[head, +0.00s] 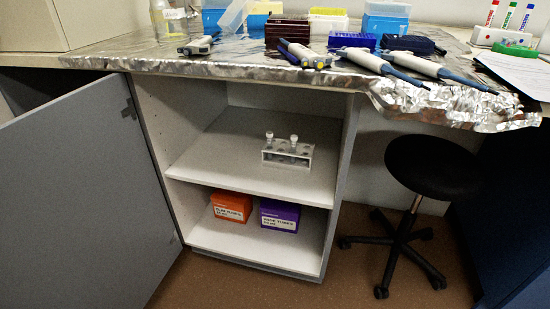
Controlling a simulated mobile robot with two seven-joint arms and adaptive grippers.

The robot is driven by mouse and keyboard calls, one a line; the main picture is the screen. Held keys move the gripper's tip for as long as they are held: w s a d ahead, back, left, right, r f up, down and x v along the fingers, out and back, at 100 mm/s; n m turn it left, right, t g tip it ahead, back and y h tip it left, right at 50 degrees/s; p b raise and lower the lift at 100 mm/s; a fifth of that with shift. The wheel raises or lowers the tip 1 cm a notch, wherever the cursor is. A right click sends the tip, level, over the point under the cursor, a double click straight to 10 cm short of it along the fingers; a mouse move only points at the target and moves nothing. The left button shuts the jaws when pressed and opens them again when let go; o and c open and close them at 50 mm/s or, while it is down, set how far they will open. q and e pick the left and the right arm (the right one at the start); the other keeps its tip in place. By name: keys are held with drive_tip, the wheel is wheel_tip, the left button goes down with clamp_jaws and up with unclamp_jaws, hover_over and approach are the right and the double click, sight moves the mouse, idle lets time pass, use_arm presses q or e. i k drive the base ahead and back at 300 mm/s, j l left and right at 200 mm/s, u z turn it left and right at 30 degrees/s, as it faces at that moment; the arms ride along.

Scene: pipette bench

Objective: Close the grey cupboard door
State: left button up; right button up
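The grey cupboard door (82,200) stands wide open, swung out to the left from its hinges on the cupboard's left side. The open cupboard (215,165) is white inside with a middle shelf. An orange box (231,207) and a purple box (280,216) sit on the cupboard floor. Neither of my grippers shows in the head view.
A foil-covered bench top (130,57) runs above the cupboard, with pipettes (352,60), tip boxes (385,20) and a bottle near its edge. A black stool (432,168) stands right of the cupboard. The brown floor (225,280) before the cupboard looks clear.

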sight(87, 222)
drive_tip(key=k+j+u, duration=0.1)
drive_tip(key=u, duration=0.35)
drive_tip(key=k+j+u, duration=0.1)
drive_tip(key=u, duration=0.3)
drive_tip(key=j+u, duration=0.2)
drive_tip(key=u, duration=0.25)
